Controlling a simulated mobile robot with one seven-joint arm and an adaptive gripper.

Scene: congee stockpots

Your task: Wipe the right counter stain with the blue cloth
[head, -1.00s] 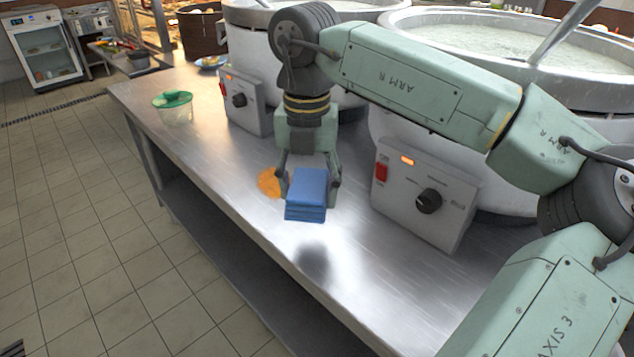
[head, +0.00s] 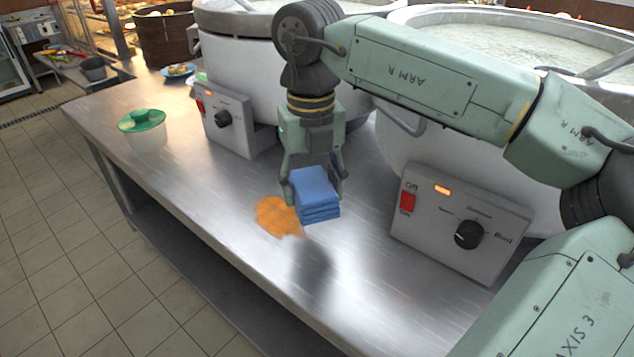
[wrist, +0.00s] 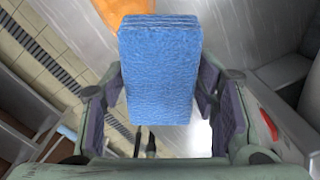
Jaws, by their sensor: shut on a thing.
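The folded blue cloth (head: 316,194) is held between the fingers of my gripper (head: 314,180), which points down over the steel counter (head: 225,205). In the wrist view the cloth (wrist: 160,72) fills the space between the two dark finger pads. The cloth appears to be above the surface, with a dark shadow on the counter below it. An orange stain (head: 278,216) lies on the counter just left of the cloth, partly hidden behind it. The stain also shows at the top of the wrist view (wrist: 122,8).
Two large stockpots stand behind my arm, one at the left (head: 245,65) and one at the right (head: 480,50). Their control boxes (head: 228,122) (head: 455,225) sit on the counter. The counter's front strip is clear.

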